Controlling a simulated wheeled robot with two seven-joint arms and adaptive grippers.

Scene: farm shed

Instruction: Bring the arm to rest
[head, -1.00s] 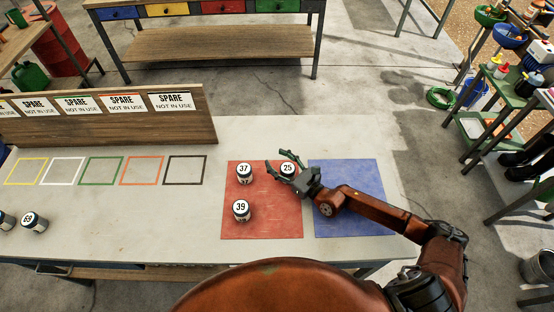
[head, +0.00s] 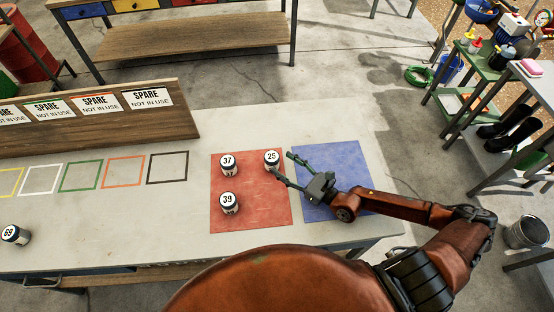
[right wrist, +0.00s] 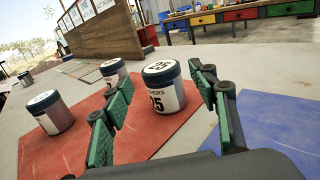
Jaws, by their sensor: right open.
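My right gripper (head: 282,168) is open, above the table between the red mat (head: 251,212) and the blue mat (head: 345,162). Its fingers point toward the jar numbered 25 (head: 272,160), which stands upright on the red mat. In the right wrist view that jar (right wrist: 163,88) shows between the two open fingers (right wrist: 163,115), beyond their tips, and nothing is gripped. Jar 37 (head: 228,164) and jar 39 (head: 229,204) stand upright on the red mat to the left. My left gripper is not in view.
A jar numbered 69 (head: 16,236) is at the table's left end. Coloured outline squares (head: 124,172) lie before a wooden board with SPARE signs (head: 90,112). The blue mat is empty. Shelves with boots (head: 502,127) and a metal bucket (head: 527,232) stand off the table to the right.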

